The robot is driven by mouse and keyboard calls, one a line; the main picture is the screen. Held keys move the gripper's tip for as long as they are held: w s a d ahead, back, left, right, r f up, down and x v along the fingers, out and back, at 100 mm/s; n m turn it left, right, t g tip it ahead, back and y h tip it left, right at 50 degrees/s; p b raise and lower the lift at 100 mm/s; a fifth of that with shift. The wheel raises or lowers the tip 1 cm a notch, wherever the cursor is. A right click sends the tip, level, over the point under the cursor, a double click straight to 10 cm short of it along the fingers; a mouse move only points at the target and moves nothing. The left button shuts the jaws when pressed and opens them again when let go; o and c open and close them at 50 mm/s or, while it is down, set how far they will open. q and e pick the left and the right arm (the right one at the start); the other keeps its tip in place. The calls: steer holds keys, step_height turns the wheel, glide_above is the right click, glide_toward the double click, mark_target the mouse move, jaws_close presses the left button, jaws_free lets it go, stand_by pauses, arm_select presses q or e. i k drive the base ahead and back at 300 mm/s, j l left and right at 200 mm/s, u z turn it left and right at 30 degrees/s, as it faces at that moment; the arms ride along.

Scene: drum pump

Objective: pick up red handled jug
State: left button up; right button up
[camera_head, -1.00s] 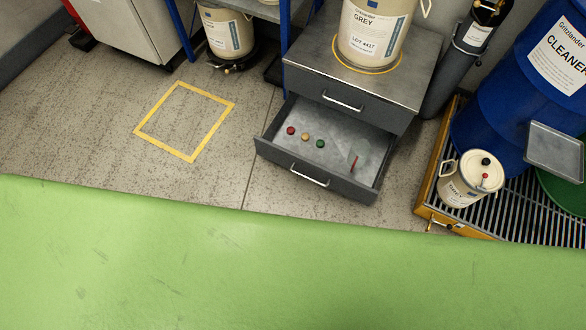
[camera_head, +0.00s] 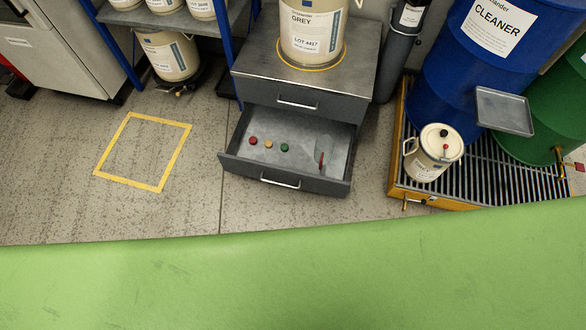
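A small translucent object with a red upright strip (camera_head: 321,160), possibly the red handled jug, stands at the right end of the open drawer (camera_head: 250,170). It is too small and pale to make out its full shape. A cream lidded can (camera_head: 428,165) with a cream side handle stands on the grating at the right, with a black and a red knob on its lid. Neither of my grippers shows in the head view.
Red, yellow and green knobs (camera_head: 268,144) lie in the drawer. A large cream container (camera_head: 311,30) stands on the cabinet (camera_head: 300,72). Blue (camera_head: 450,80) and green (camera_head: 555,115) drums stand on the yellow-edged grating (camera_head: 500,198). Floor around the yellow square (camera_head: 160,188) is clear.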

mark_target(325, 144)
steer(key=i+l+u, duration=0.15)
steer(key=l, duration=0.85)
steer(key=l+u, duration=0.2)
steer(key=l, duration=0.85)
